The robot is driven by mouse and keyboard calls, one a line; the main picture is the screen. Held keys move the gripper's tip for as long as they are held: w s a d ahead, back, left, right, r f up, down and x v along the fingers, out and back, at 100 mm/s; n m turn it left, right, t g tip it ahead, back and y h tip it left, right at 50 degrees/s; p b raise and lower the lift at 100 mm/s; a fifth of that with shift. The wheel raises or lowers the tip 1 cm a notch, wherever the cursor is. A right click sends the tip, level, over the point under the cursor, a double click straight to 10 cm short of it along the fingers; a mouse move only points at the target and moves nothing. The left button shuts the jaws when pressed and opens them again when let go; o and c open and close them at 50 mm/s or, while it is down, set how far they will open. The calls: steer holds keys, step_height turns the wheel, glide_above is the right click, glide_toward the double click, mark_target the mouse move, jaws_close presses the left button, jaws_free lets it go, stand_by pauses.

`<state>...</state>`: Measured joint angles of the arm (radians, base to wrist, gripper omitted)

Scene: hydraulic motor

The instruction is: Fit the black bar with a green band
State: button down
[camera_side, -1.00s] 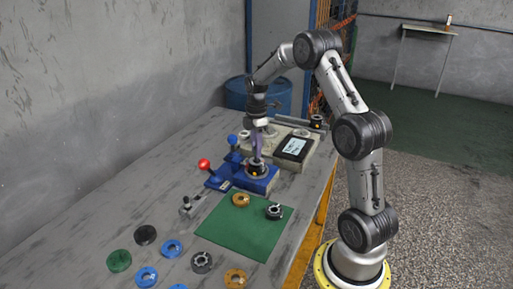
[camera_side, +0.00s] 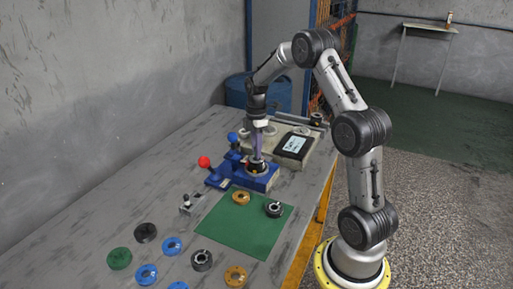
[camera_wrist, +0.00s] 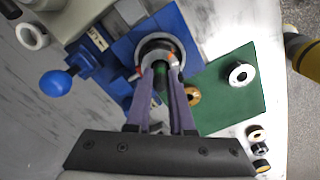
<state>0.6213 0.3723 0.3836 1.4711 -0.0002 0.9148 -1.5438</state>
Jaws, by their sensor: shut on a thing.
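My gripper (camera_wrist: 162,66) points down at the blue fixture (camera_wrist: 128,45), with its purple fingers closed around a narrow dark piece with green on it (camera_wrist: 160,84). This looks like the black bar with a green band, though the fingers hide much of it. The fingertips are at the round metal-rimmed seat (camera_wrist: 161,44) in the fixture; I cannot tell how deep the bar sits. In the side view my gripper (camera_side: 257,158) is right above the blue fixture (camera_side: 262,182), and the bar is too small to make out.
A red-knobbed lever (camera_side: 204,162) and a blue-knobbed lever (camera_wrist: 56,83) stand beside the fixture. A green mat (camera_side: 243,228) holds an orange ring and a black-and-silver part. Several coloured rings lie at the front left.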

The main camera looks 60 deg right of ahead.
steer(key=shift+f, duration=0.1)
stand_by(0.3)
steer(key=shift+c, duration=1.5)
jaws_free()
steer(key=shift+r, duration=3.15)
